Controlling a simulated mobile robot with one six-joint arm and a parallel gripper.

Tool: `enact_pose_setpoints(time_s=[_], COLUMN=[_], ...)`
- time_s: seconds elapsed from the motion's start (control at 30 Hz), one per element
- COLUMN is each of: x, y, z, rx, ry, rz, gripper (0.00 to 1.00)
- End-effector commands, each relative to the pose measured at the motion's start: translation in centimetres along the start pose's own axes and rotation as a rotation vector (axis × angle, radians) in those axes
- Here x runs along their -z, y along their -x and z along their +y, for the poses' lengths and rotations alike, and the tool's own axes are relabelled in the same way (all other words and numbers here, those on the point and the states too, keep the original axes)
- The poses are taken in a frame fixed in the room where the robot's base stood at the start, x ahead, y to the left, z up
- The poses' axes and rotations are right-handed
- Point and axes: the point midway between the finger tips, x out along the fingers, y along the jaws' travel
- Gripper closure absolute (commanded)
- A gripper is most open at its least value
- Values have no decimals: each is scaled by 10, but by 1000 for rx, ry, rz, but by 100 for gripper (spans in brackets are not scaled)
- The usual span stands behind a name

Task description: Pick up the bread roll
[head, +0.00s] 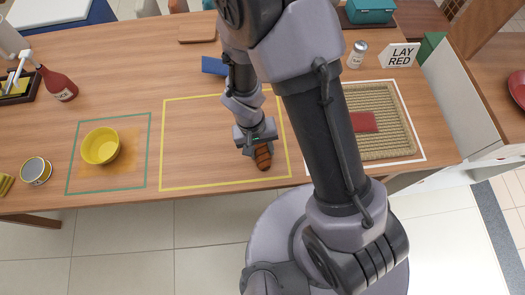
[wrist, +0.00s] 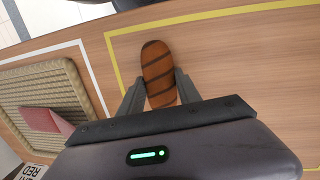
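The bread roll (head: 263,157) is brown with darker stripes and lies on the wooden table inside the yellow outline. It also shows in the wrist view (wrist: 158,70), long and rounded. My gripper (head: 258,148) is right over the roll. In the wrist view its two fingers (wrist: 158,90) stand apart, one on each side of the roll's near part, with the roll between them. A gap shows beside the roll, so the fingers look open.
A yellow bowl (head: 101,146) stands left inside a green outline. A red bottle (head: 58,84), a shaker (head: 357,54) and a blue block (head: 214,66) stand farther off. The yellow area's left is clear.

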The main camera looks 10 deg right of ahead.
Motion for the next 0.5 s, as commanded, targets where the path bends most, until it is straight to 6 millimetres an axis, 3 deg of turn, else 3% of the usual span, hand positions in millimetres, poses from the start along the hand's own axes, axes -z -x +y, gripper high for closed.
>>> enact_pose_setpoints(time_s=[0.07,0.33,0.5], x=[0,0,-2], y=[0,3,22], z=[0,0,3], rx=[0,0,0], ry=[0,0,-1], rz=[0,1,2], gripper=[100,100,100])
